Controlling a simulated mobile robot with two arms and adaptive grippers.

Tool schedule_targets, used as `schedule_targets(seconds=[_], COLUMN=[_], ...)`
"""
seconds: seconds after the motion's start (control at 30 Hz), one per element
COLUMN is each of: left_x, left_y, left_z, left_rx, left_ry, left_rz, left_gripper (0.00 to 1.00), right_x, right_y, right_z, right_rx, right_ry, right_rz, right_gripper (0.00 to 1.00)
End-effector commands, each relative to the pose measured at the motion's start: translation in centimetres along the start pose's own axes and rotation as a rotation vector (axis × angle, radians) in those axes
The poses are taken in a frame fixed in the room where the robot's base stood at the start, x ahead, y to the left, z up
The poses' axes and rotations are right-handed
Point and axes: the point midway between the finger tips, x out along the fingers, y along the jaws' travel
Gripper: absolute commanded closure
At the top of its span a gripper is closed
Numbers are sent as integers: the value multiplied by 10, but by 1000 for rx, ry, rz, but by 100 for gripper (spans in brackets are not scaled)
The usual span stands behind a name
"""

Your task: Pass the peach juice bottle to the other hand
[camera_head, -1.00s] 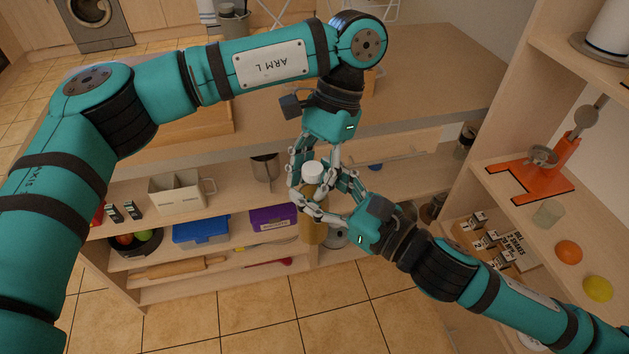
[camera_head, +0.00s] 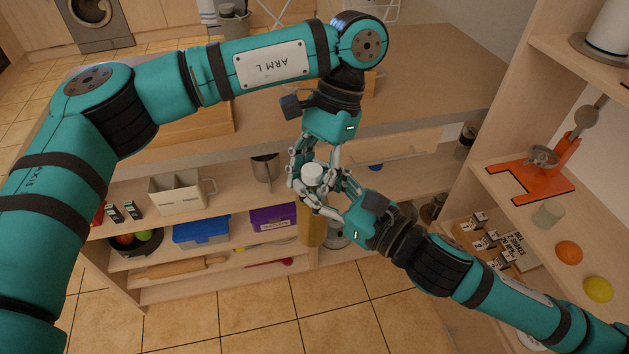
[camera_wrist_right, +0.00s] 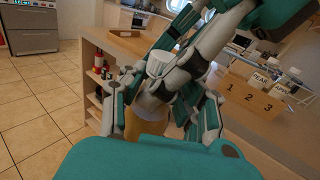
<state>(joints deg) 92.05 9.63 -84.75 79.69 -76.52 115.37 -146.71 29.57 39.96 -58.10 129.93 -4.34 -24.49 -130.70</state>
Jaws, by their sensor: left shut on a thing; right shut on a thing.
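The peach juice bottle (camera_head: 312,230) has a white cap and a yellow-orange body. It hangs upright in the air in front of the shelf unit, at the middle of the head view. My left gripper (camera_head: 310,182) comes from above and is shut around the bottle's upper part, near the cap. My right gripper (camera_head: 325,203) comes from the lower right and is also shut on the bottle, close against the left fingers.
At right, shelves hold an orange stand (camera_head: 530,178), an orange fruit (camera_head: 568,252) and a yellow fruit (camera_head: 598,289). Floor below is clear.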

Motion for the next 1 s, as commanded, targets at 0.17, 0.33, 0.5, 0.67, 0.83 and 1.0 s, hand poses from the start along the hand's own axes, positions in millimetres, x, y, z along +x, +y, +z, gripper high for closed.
schedule_targets(seconds=[0.17, 0.33, 0.5, 0.67, 0.83, 1.0], left_x=[-2, -2, -1, -1, -1, 0], left_y=[-1, 0, 1, 2, 2, 2], left_z=[-3, -3, -3, -3, -3, -3], left_rx=[-9, -6, -3, -1, 0, 0], left_ry=[14, 14, 13, 12, 11, 10], left_rz=[0, 1, 2, 3, 3, 3], left_gripper=[51, 40, 40, 40, 40, 40], right_x=[-1, 0, 0, 0, 0, 0], right_y=[9, 9, 9, 9, 8, 8], right_z=[5, 5, 6, 6, 6, 6], right_rx=[9, 7, 6, 6, 5, 4], right_ry=[-15, -15, -16, -17, -17, -18], right_rz=[23, 23, 23, 22, 21, 21], right_gripper=[100, 100, 100, 100, 100, 100])
